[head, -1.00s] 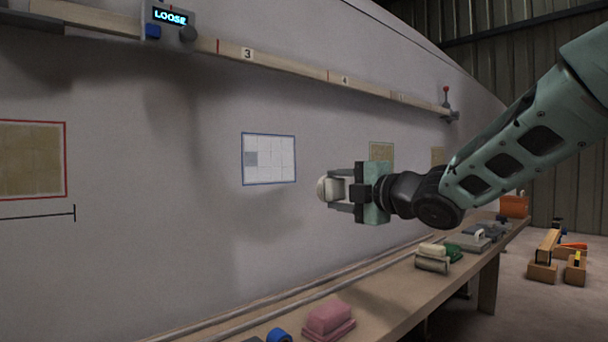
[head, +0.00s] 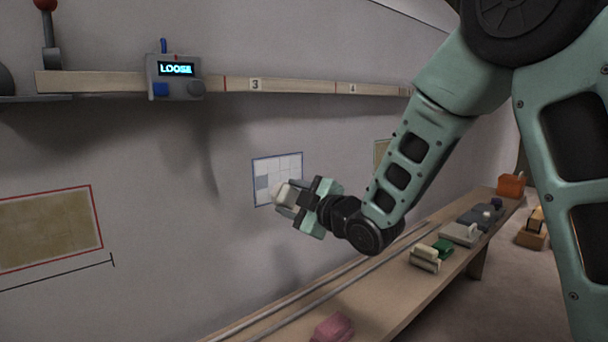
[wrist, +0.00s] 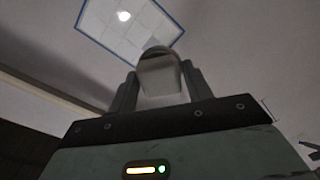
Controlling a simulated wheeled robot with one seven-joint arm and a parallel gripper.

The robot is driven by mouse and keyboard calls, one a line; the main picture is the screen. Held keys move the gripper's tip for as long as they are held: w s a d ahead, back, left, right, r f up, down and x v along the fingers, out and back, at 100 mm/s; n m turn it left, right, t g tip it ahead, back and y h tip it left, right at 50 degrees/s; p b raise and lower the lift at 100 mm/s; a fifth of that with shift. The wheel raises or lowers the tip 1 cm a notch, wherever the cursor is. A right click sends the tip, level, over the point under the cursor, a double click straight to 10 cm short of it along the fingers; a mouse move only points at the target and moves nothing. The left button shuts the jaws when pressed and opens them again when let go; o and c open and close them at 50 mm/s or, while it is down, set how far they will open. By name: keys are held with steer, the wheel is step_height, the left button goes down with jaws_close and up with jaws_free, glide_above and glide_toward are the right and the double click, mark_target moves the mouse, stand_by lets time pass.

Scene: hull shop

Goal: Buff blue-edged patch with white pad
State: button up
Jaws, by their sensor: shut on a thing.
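The blue-edged patch (head: 277,178) is a pale grid on the wall. One cell at its left looks greyer than the others. My gripper (head: 290,196) is shut on the white pad (head: 281,194), in front of the patch's lower part, and hides some of it. In the wrist view the pad (wrist: 160,72) sits between the two fingers of my gripper (wrist: 158,88). The patch (wrist: 112,28) shows beyond it, with a bright glare spot. I cannot tell whether the pad touches the wall.
A red-edged tan patch (head: 50,228) is on the wall at left. A rail (head: 300,86) with a grey box (head: 175,76) reading "LOOSE" runs above.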

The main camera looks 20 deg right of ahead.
steer(key=a+r+m+p, duration=0.1)
steer(key=p, duration=0.1)
steer(key=shift+r+p, duration=0.2)
steer(key=shift+p, duration=0.1)
steer(key=shift+s+a+f+m+h+p, duration=0.15)
steer(key=shift+a+m+h+p, duration=0.2)
steer(key=shift+m+p, duration=0.3)
steer(key=shift+p+x, duration=0.7)
steer(key=shift+x, duration=2.3)
steer(key=shift+o, duration=0.7)
steer(key=shift+c, duration=0.7)
steer(key=shift+b, duration=0.35)
steer(key=shift+x, duration=1)
